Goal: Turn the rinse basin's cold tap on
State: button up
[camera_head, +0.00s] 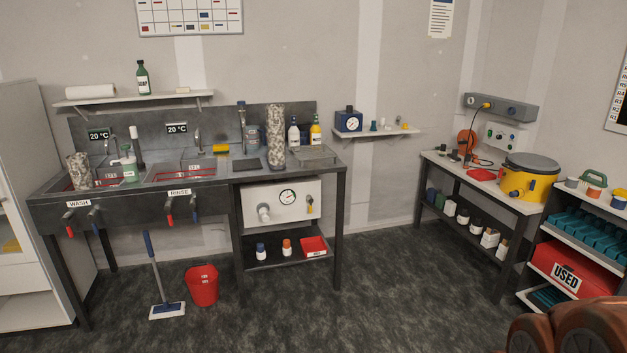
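The rinse basin (150,180) is the right one of two basins in the dark metal bench, above a white "RINSE" label (180,192). Below the label, on the bench front, hang two levers: a red one (170,220) on the left and a blue one, the cold tap (195,215), on the right. Both point down. A spout (197,138) rises behind the basin. I cannot make out any water running from it. My gripper is not in view, so its state does not show.
The wash basin's red lever (69,231) and blue lever (95,228) hang further left. A mop (165,309) and a red bucket (202,286) stand on the floor below the rinse basin. The floor in the middle is clear. A side table (480,181) stands right.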

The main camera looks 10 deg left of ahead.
aim_at(193, 202)
jog(key=u, duration=0.3)
jog(key=i, duration=1.65)
jog(key=u, duration=1.9)
jog(key=i, duration=1.1)
jog(key=u, duration=0.85)
